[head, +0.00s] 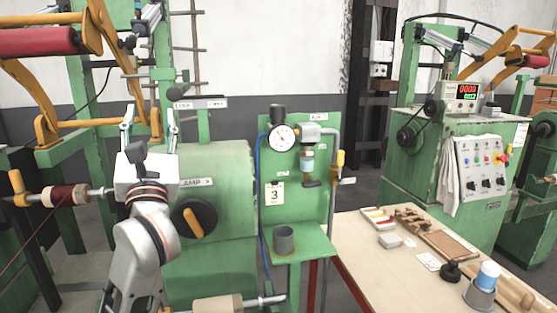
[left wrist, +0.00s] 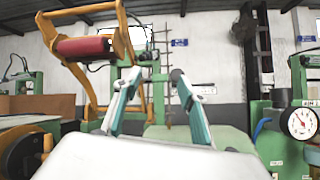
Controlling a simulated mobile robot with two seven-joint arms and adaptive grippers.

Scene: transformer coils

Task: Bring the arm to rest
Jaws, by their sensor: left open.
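My left gripper (head: 150,128) is raised in front of the green winding machine (head: 225,160), its two fingers pointing up and spread apart. Nothing shows between the fingers. In the left wrist view the same gripper (left wrist: 157,90) has its teal-edged fingers wide apart, with only the machine and wall behind. My left arm (head: 150,240) comes up from the bottom of the head view and hides part of the machine. My right gripper is in neither view.
A red roll (head: 38,41) on an orange frame is at upper left. A gauge (head: 283,137) and a grey cup (head: 284,240) are on the green stand right of the arm. A bench (head: 385,285) with small parts is at lower right.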

